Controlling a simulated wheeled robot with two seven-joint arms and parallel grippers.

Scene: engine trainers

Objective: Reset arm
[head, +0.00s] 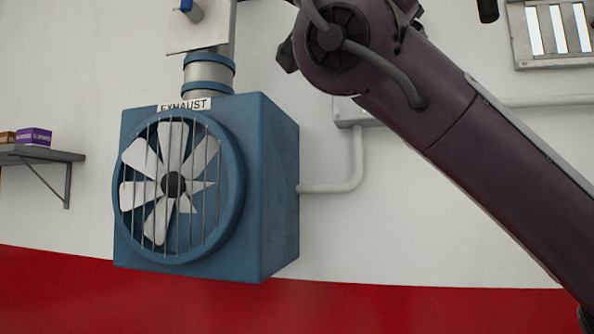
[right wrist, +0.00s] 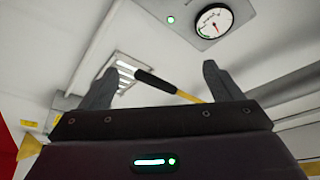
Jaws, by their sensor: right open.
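My right gripper (right wrist: 159,69) is open in the right wrist view, its two dark fingers spread wide and pointing up. A lever with a black grip (right wrist: 155,80) and a yellow rod (right wrist: 188,96) shows in the gap between the fingers. I cannot tell how far beyond the fingers it is, and nothing appears clamped. In the head view my right arm (head: 480,150) rises from the lower right to a joint at the top. The right gripper is out of that frame. My left gripper is in neither view.
A blue exhaust fan box (head: 275,190) with a round grille hangs on the white wall. A shelf (head: 45,155) holds a purple box (head: 33,137) at left. A grey pipe (head: 357,160) runs behind my arm. A round gauge (right wrist: 213,20) shows in the wrist view.

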